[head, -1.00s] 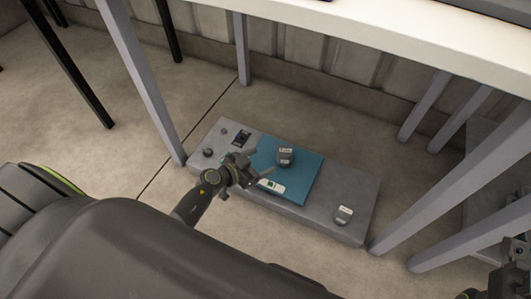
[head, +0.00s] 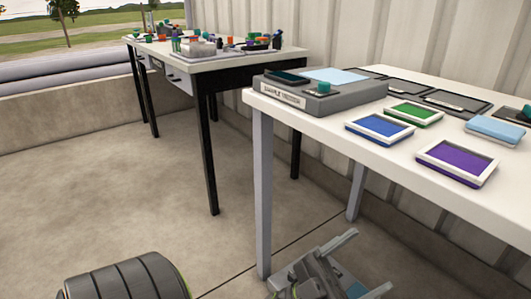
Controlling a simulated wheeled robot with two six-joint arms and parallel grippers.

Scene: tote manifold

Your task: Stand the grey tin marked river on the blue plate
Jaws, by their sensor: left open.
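My left gripper (head: 362,264) shows at the bottom edge, beside the white table's near leg; its fingers are apart and I see nothing between them. No grey tin marked river can be made out in the head view now. On the white table (head: 350,150) lie a blue pad in a pale frame (head: 380,128) and a flat light-blue panel (head: 338,75) on a grey box; I cannot tell if either is the blue plate. My right gripper is out of view.
The white table also holds a green pad (head: 412,114), a purple pad (head: 455,162), a light-blue block (head: 495,130) and dark trays at the back. A black-legged bench (head: 220,66) with clutter stands at the back left. The floor (head: 130,190) between is open.

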